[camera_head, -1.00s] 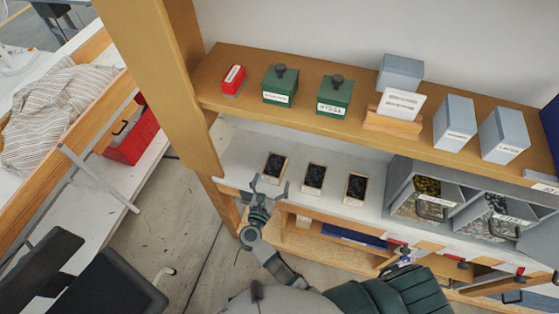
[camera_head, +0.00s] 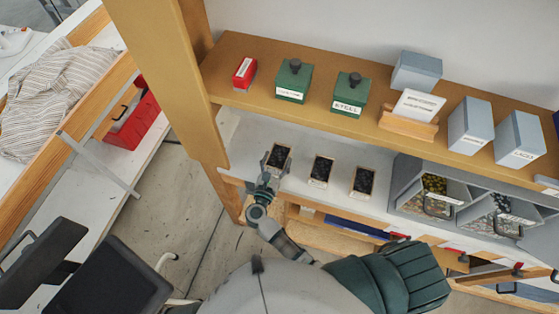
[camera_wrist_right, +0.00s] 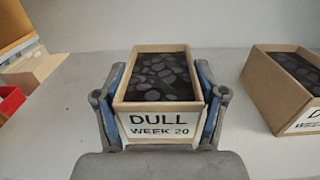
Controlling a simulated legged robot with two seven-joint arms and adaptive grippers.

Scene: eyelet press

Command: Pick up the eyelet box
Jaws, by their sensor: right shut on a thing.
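The box in my right gripper is a small open cardboard box (camera_head: 280,154) of dark discs, at the left end of a row of three on the white shelf. In the right wrist view its front label reads "DULL WEEK 20" (camera_wrist_right: 160,123). My right gripper (camera_head: 275,168) has one finger along each side wall of this box. It is shut on the box, which looks upright and at shelf level; I cannot tell whether it is lifted. Two similar boxes (camera_head: 321,170) (camera_head: 363,181) stand to its right. My left gripper is not in view.
The wooden shelf above (camera_head: 235,45) holds a red box (camera_head: 245,72), two green boxes (camera_head: 293,82) (camera_head: 350,93), a sign (camera_head: 412,112) and grey boxes (camera_head: 471,125). Grey bins (camera_head: 440,195) stand right of the row. A wooden post (camera_head: 165,75) rises at the left.

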